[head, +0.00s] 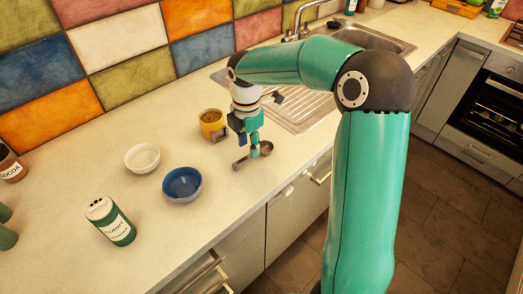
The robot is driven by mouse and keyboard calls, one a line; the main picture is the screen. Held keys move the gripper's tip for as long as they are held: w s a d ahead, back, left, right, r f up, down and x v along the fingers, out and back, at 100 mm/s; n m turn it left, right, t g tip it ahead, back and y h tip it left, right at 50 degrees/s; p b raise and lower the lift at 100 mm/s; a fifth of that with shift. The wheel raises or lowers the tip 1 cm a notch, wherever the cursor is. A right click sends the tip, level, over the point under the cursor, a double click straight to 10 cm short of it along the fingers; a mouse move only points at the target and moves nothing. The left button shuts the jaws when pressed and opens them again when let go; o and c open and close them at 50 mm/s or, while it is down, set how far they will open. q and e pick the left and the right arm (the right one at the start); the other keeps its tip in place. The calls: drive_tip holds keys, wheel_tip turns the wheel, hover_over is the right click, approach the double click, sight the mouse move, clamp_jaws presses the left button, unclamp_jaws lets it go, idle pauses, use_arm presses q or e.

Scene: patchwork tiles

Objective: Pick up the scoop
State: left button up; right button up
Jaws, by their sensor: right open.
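The metal scoop (266,148) lies on the light counter, its bowl to the right and its handle pointing to the lower left. My right gripper (248,142) points down over the scoop, its fingers apart. The fingers hide part of the scoop's middle, and I cannot tell whether they touch it. My left gripper cannot be made out in the head view.
A yellow mug (211,126) with brown contents stands close left of the gripper. A white bowl (142,158), a blue bowl (182,185) and a green shaker (112,223) stand further left. The sink (372,40) is behind. Counter (90,160) between them is clear.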

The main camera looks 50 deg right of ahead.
sight(248, 157)
drive_tip(key=f, duration=0.4)
drive_tip(key=shift+w+a+f+p, duration=0.1)
drive_tip(key=shift+w+f+p, duration=0.1)
drive_tip(key=shift+p, duration=0.1)
drive_tip(key=shift+c, duration=0.2)
clamp_jaws()
